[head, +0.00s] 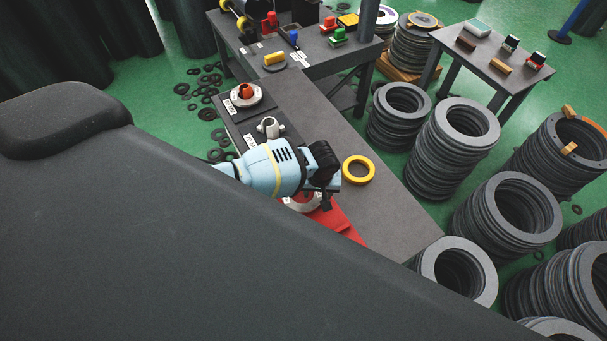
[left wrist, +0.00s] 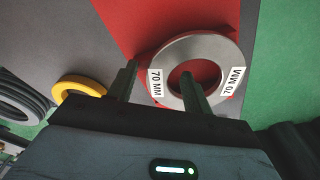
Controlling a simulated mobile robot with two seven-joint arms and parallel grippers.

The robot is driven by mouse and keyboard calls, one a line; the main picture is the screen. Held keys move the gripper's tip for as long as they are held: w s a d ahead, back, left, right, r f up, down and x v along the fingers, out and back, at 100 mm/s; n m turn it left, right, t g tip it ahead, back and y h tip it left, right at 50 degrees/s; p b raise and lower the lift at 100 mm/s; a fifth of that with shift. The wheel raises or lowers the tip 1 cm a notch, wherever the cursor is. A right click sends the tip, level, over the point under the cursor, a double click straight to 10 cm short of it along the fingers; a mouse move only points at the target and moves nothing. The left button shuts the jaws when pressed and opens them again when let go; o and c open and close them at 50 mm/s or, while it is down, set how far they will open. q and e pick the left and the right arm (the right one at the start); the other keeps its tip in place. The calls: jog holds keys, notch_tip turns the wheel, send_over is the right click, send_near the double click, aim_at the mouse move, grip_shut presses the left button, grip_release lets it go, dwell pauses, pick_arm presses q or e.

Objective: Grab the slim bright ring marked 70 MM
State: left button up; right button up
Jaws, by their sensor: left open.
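The slim bright ring (left wrist: 205,46) lies flat on a red mat (left wrist: 128,24) in the left wrist view. It is silver-grey, with white 70 MM labels on two sides. In the head view the ring (head: 304,207) shows only in part, mostly hidden below my left gripper (head: 326,198). In the left wrist view the left gripper (left wrist: 159,70) is open and empty. One finger appears just outside the ring's left edge, the other over its central hole. I cannot tell how high the fingertips are above it. My right gripper is not in view.
A yellow ring (head: 359,169) lies close by on the grey bench (head: 397,206). Labelled flanged parts (head: 245,94) stand farther back along the bench. Tall stacks of grey rings (head: 450,160) stand on the floor to the right. Another table (head: 490,63) holds small blocks.

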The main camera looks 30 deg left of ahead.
pick_arm(q)
jog(key=shift+w+r, duration=0.1)
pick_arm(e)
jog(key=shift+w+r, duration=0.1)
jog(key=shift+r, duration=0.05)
pick_arm(q)
jog(key=shift+c, duration=0.7)
grip_shut()
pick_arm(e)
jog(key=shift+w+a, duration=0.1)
pick_arm(q)
jog(key=shift+r, duration=0.15)
